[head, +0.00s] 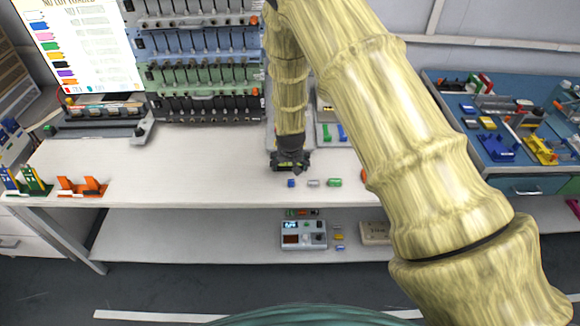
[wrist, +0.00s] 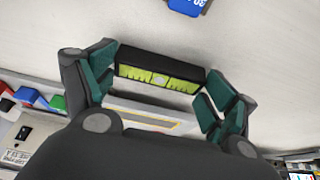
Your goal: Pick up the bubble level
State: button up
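The bubble level (wrist: 160,76) is a black bar with a yellow-green vial strip along its side. In the wrist view it lies lengthwise between the fingertips of my gripper (wrist: 162,72). The teal finger pads stand wide apart, one at each end of the bar, with hardly any gap visible. I cannot tell whether they press on it. In the head view my gripper (head: 290,163) is low over the white bench, and the level is too small there to make out clearly.
A blue block (head: 291,183), a grey one (head: 313,183) and a green one (head: 334,182) lie on the white bench (head: 200,165) just in front of my gripper. Racks of cells (head: 205,75) stand behind. An orange holder (head: 82,187) is at left. The bench between is clear.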

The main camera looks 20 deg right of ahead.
jog(key=shift+c, duration=1.1)
